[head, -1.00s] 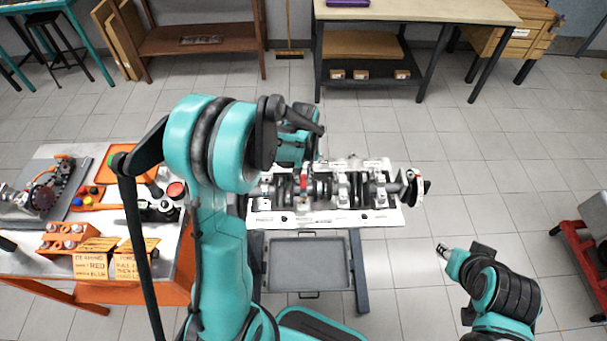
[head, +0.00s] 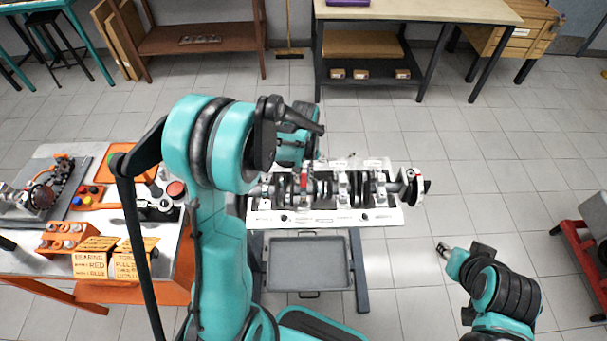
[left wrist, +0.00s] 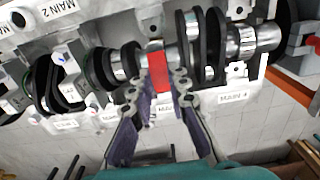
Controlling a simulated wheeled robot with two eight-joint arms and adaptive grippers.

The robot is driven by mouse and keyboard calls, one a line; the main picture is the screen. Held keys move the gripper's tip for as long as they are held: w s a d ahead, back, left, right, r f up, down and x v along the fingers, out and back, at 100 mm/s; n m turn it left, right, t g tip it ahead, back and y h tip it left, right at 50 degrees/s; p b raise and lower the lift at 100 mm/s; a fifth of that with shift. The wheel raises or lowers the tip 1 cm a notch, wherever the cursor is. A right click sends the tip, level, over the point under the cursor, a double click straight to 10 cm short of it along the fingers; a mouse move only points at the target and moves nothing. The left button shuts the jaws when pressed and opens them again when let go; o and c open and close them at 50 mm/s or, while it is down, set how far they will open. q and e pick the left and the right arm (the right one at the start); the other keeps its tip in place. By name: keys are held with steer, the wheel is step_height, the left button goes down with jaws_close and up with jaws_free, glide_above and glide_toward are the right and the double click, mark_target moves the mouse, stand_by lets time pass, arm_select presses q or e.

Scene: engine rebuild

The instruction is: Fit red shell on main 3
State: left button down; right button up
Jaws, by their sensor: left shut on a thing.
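The red shell (left wrist: 157,68) is between the fingertips of my left gripper (left wrist: 162,88) in the left wrist view, at a bright journal of the crankshaft (left wrist: 212,48). The shell lies between the MAIN 2 and MAIN 4 labels; I cannot read a MAIN 3 label. It also shows as a small red patch in the head view (head: 303,182). Whether it is fully seated is hidden by the fingers. The crankshaft lies along the white engine block (head: 325,218). My right gripper (head: 442,249) is at the lower right, away from the block; its fingers are too small to judge.
A workbench (head: 185,250) on the left carries tools, orange trays and yellow note cards (head: 90,265). A grey tray (head: 308,263) sits below the block. A red cart (head: 585,250) stands at the far right.

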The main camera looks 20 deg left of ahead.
arm_select(q)
steer(key=shift+f+b, duration=1.3)
steer(key=shift+f, duration=0.15)
stand_by(0.6)
steer(key=shift+r, duration=0.25)
steer(key=shift+f, duration=0.25)
stand_by(2.0)
steer(key=shift+r, duration=0.3)
stand_by(0.6)
steer(key=c, duration=1.7)
jaws_free()
steer(key=shift+r, duration=0.15)
steer(key=shift+r+p, duration=0.85)
steer(key=shift+r, duration=0.5)
